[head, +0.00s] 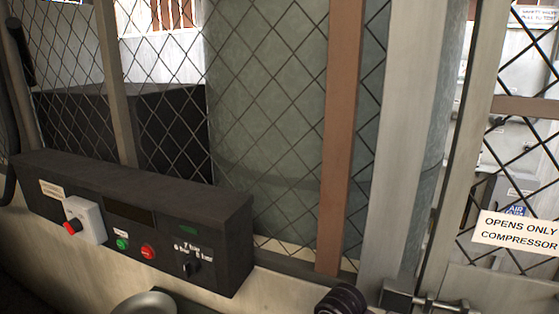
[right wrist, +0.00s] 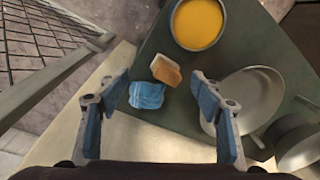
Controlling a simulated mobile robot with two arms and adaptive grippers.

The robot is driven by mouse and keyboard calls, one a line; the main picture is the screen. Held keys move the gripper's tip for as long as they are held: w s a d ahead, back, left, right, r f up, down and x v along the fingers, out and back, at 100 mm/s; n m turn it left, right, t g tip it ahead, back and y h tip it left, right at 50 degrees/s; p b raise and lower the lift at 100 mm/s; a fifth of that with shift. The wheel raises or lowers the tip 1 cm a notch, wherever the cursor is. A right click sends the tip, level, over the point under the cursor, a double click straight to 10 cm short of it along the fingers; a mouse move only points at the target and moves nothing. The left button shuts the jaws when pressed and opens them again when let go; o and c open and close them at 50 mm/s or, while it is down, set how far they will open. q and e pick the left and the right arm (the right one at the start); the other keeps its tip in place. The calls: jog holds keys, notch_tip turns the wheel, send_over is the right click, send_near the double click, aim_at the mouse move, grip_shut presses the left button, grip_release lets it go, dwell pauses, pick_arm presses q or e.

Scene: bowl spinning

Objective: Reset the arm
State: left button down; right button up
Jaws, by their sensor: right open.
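My right gripper (right wrist: 162,94) is open in the right wrist view, its two blue-padded fingers wide apart with nothing held between them. Past the fingertips lies a dark green table (right wrist: 190,132). My right arm is not clearly seen in the head view, and my left gripper is not in view.
The table carries a bowl of orange contents (right wrist: 200,22), a sponge-like block (right wrist: 167,71), a folded blue cloth (right wrist: 147,95), a pale pan (right wrist: 255,95) and a pot (right wrist: 298,142). The head view shows a mesh fence and a control box (head: 130,215).

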jog(key=shift+n+t+y, duration=0.4)
jog(key=shift+n+y, duration=0.1)
jog(key=shift+y, duration=0.3)
jog(key=s+f, duration=0.1)
jog(key=s, duration=0.1)
jog(key=s+a+f, duration=0.1)
jog(key=s, duration=0.1)
jog(key=s+f, duration=0.1)
jog(key=s, duration=0.1)
jog(key=shift+s+a+f, duration=0.15)
jog(key=shift+a, duration=0.2)
jog(key=s+d+f+t+h, duration=0.2)
jog(key=s+d+h, duration=0.1)
jog(key=s+d, duration=1.2)
notch_tip(320, 180, down, 29)
jog(key=s+g+b, duration=0.1)
jog(key=s+b, duration=0.1)
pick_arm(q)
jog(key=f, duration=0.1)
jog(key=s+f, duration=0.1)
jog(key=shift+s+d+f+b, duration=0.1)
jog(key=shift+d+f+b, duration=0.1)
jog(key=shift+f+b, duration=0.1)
pick_arm(e)
jog(key=s+d+f+g, duration=0.1)
jog(key=s+d+f, duration=0.1)
jog(key=s+f, duration=1.3)
jog(key=shift+s+d+f, duration=0.2)
jog(key=shift+s+f, duration=0.1)
jog(key=shift+s, duration=0.55)
